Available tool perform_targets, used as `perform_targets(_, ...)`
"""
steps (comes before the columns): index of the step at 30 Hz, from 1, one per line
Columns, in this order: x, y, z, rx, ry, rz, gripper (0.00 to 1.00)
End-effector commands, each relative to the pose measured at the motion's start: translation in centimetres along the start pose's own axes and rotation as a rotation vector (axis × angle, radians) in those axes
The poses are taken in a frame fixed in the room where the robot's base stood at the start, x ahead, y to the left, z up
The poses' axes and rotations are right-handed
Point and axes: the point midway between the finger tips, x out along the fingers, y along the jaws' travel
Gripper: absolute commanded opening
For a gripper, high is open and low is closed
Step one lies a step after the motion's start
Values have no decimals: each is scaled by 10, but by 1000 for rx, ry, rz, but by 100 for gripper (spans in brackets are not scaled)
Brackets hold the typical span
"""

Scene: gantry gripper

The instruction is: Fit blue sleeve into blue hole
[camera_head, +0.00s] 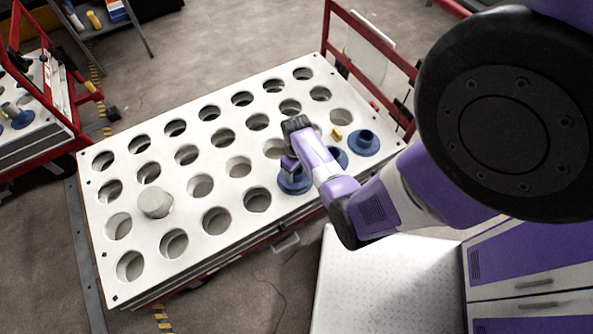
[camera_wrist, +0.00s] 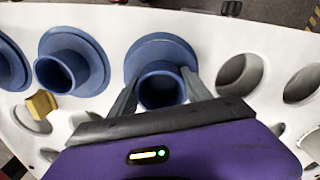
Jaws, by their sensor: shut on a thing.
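My gripper (camera_wrist: 160,85) is shut on a blue sleeve (camera_wrist: 158,48), with one finger on each side of its round collar. The same flanged sleeve (camera_head: 296,186) shows in the head view under my gripper (camera_head: 290,166), at the near edge of the white plate (camera_head: 216,181). Its flange is at or close to the plate surface; I cannot tell whether it is seated in a hole. Two more blue flanged sleeves stand to one side, one (camera_head: 364,142) clear to see and one (camera_head: 341,158) partly behind my arm. I see no hole that is clearly blue.
The plate has rows of open round holes (camera_head: 257,199). A grey round piece (camera_head: 156,202) sits at its left part, and a small yellow block (camera_head: 336,133) lies near the sleeves. A red frame (camera_head: 372,45) stands at the back right edge. Another red cart (camera_head: 50,100) is at far left.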

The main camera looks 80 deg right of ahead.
Motion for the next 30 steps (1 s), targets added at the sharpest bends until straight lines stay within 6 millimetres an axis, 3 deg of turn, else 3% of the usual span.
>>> perform_targets(30, 24, 0, 0, 0, 0, 0, 6)
